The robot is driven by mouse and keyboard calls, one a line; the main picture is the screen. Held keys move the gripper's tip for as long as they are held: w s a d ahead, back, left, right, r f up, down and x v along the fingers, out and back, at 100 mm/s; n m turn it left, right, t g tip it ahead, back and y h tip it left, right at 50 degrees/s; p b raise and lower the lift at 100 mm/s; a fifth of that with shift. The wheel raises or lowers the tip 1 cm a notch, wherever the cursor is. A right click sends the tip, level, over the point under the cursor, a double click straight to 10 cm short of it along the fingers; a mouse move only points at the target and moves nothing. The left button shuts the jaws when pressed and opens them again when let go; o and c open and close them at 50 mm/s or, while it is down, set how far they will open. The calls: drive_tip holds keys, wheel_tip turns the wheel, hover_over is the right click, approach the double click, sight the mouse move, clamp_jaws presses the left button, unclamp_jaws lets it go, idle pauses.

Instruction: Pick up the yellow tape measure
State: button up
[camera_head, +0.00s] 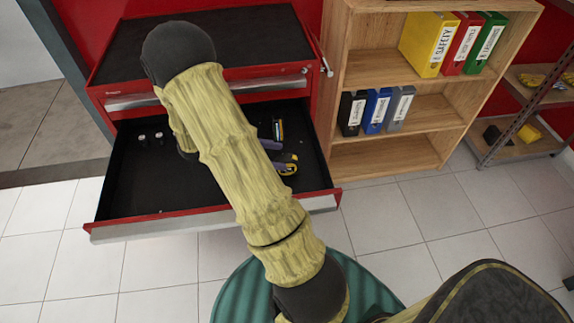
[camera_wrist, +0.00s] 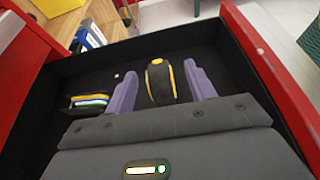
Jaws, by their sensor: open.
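The yellow and black tape measure (camera_head: 289,168) lies in the open drawer (camera_head: 128,190), near its right side. In the wrist view the tape measure (camera_wrist: 161,80) shows between the two purple fingers of my gripper (camera_wrist: 162,86). The fingers are apart, with gaps visible on both sides of the tape measure. In the head view my arm hides most of my gripper, and only a little purple (camera_head: 271,145) shows beside the tape measure. How deep the fingers reach around it I cannot tell.
A small stack with yellow, blue and white edges (camera_wrist: 89,101) lies left of my gripper. Two small objects (camera_head: 151,137) stand in the drawer's left part. The drawer walls and red cabinet (camera_head: 240,80) surround this space. A wooden shelf with binders (camera_head: 385,155) stands right.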

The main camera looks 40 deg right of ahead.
sight(287, 157)
drive_tip(key=shift+s+d+f, duration=0.15)
drive_tip(key=shift+s+d, duration=0.05)
drive_tip(key=shift+d, duration=0.15)
drive_tip(key=x, duration=0.4)
drive_tip(key=shift+w+d+f, duration=0.15)
drive_tip(key=shift+d+f, duration=0.25)
drive_tip(key=shift+f, duration=0.05)
drive_tip(key=shift+d, duration=0.15)
drive_tip(key=shift+s, duration=0.3)
drive_tip(key=shift+w, duration=0.1)
